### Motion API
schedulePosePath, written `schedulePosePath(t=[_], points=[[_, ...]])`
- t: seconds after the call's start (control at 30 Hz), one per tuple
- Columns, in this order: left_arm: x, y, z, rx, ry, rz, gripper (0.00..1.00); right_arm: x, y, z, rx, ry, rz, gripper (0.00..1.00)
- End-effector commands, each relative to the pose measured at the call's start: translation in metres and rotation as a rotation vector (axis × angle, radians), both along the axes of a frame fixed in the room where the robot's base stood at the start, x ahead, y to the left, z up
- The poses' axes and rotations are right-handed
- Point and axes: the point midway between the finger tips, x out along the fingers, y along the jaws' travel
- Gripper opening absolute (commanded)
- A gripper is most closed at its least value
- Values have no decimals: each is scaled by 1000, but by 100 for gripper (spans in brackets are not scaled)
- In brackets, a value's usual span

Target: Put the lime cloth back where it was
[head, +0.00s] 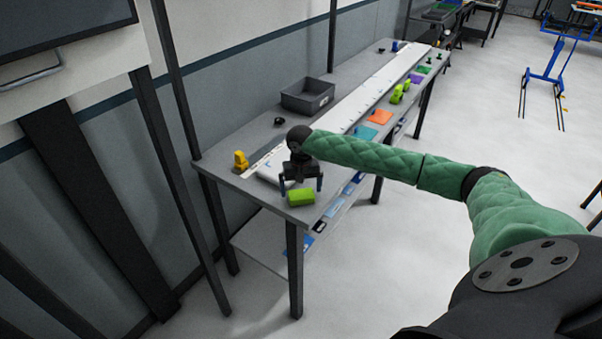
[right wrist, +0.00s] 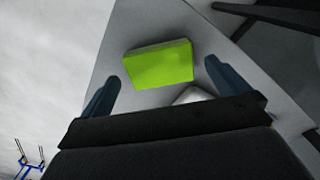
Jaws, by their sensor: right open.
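The lime cloth (head: 301,197) is a folded bright green block lying on the near end of the grey table (head: 208,166). My right gripper (head: 301,187) is open just behind and above the cloth, with its two fingers apart. In the right wrist view the cloth (right wrist: 160,63) lies ahead of the fingertips and roughly between them, and the gripper (right wrist: 163,72) holds nothing. I cannot tell how high the fingertips are above the table. My left gripper does not show in either view.
A yellow object (head: 240,161) stands at the table's left edge. A dark grey bin (head: 307,96) sits farther back. Orange (head: 380,117) and teal (head: 366,133) squares and a green toy-like object (head: 400,93) lie along the right side. A lower shelf (head: 262,247) runs beneath.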

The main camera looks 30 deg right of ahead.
Motion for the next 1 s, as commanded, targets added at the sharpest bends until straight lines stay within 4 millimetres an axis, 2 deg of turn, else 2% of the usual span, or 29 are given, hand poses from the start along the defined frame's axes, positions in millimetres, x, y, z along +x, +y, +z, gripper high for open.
schedulePosePath(t=[0.4, 0.6, 0.8, 1.0], points=[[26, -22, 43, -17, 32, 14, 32, 1, 0, 68, 0, -4, 0, 100], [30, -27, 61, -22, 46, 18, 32, 1, 0, 92, 1, -4, -1, 100], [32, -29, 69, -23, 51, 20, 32, 1, 0, 102, 0, -1, 0, 100], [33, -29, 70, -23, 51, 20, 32, 1, 0, 102, 0, -1, 0, 100]])
